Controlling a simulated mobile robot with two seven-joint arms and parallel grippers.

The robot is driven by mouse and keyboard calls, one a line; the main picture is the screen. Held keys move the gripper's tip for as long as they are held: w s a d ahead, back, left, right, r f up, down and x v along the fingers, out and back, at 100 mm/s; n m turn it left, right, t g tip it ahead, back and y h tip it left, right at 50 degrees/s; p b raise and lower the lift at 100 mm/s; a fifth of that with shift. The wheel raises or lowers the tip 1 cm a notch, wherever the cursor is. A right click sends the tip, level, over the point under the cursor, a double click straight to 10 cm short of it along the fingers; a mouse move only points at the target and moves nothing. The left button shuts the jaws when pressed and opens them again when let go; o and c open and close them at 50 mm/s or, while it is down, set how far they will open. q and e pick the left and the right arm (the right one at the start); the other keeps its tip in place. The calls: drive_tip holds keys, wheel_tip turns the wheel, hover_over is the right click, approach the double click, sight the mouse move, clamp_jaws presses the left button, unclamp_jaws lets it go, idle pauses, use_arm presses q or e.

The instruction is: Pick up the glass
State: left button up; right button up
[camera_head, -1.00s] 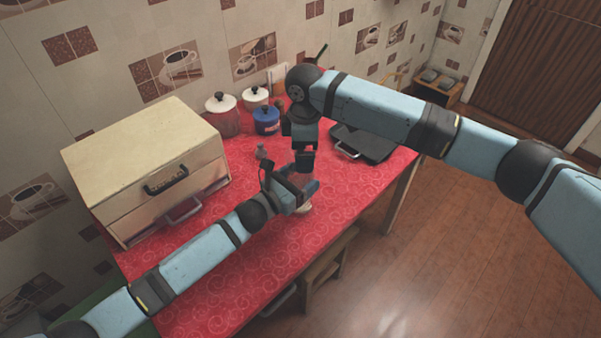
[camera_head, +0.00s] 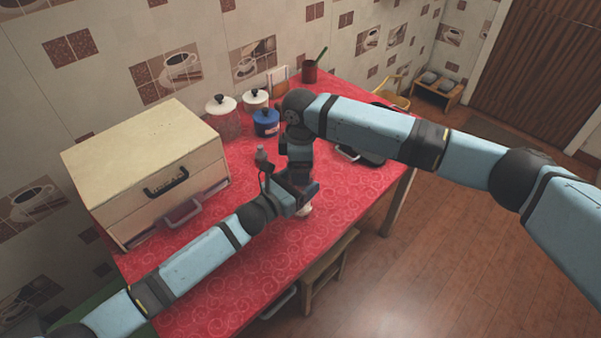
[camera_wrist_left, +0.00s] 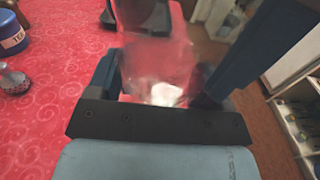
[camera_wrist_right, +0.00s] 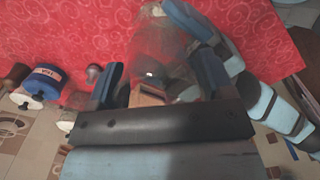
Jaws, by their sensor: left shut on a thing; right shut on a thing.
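The clear glass shows in the left wrist view (camera_wrist_left: 158,62) as a see-through shape between the fingers, with a bright white patch low on it. It also shows in the right wrist view (camera_wrist_right: 158,50), between those fingers. My left gripper (camera_head: 305,198) is shut on the glass from the side, low over the red tabletop. My right gripper (camera_head: 300,178) is shut on the glass too, pointing down from above. In the head view the grippers hide most of the glass. I cannot tell whether its base touches the table.
A small shaker (camera_head: 261,155) stands just left of the grippers. A blue pot (camera_head: 266,121) and white-lidded jars (camera_head: 222,112) stand behind, with a drawer cabinet (camera_head: 150,165) at left. A dark tray (camera_head: 366,152) lies under my right arm. The front red table (camera_head: 255,285) is clear.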

drive_tip(key=shift+r, duration=0.15)
wheel_tip(320, 180, up, 10)
idle(0.3)
use_arm(q)
drive_tip(key=o, duration=1.1)
drive_tip(key=v, duration=1.2)
drive_tip(key=shift+s+a, duration=0.1)
use_arm(e)
drive_tip(key=shift+s, duration=0.1)
